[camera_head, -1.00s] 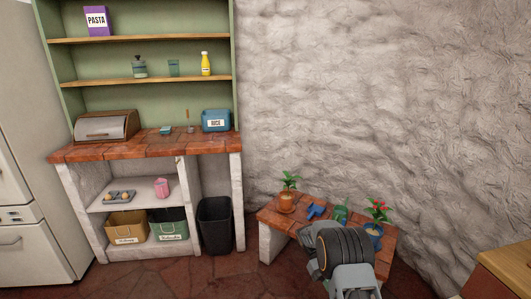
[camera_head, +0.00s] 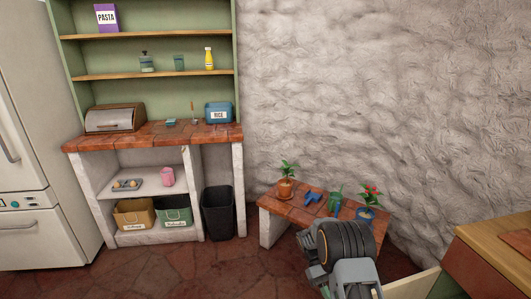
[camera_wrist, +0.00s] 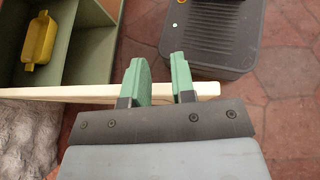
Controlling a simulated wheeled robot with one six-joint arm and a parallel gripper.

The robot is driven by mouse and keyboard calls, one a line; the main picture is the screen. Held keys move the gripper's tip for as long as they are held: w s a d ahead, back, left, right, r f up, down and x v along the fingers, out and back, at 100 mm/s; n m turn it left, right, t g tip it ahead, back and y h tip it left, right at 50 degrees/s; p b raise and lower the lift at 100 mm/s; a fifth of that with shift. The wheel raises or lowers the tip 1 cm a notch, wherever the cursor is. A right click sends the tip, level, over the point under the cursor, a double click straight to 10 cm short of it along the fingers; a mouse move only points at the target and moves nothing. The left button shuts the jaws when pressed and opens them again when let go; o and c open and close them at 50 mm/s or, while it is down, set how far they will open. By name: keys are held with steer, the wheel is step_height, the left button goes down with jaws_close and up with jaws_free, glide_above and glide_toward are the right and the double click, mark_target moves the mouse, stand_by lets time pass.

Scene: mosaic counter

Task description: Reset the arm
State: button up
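The fingers overlap the pale front edge of an open drawer (camera_wrist: 60,92) in the picture. I cannot tell whether they touch it. In the head view grey and black links of my arm show at the lower middle, but the fingertips are hidden. The open drawer's pale panel (camera_head: 412,286) shows at the lower right, under a wooden counter.
A yellow dish (camera_wrist: 39,39) lies inside the green-walled drawer. A low tiled bench (camera_head: 270,204) with potted plants and a blue item stands behind my arm. Red floor is clear at the lower left.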

steer(key=shift+s+a+r+t+y, duration=0.2)
steer(key=shift+s+r+t+y, duration=0.1)
steer(key=shift+t, duration=0.1)
steer(key=s+a+r+m+t+y+p, duration=0.1)
steer(key=s+r+t+p, duration=0.2)
steer(key=r, duration=0.7)
steer(key=s+a+r+m+t+y+p, duration=0.1)
steer(key=s+r+t+p, duration=0.2)
steer(key=r, duration=0.7)
steer(key=s+a+r+m+t+y+p, duration=0.1)
steer(key=s+a+r+t+y+p, duration=0.1)
steer(key=s+r+t+p, duration=0.2)
step_height(320, 180, up, 6)
steer(key=s+t, duration=0.2)
steer(key=t, duration=0.2)
steer(key=shift+m, duration=0.3)
steer(key=shift+s, duration=0.15)
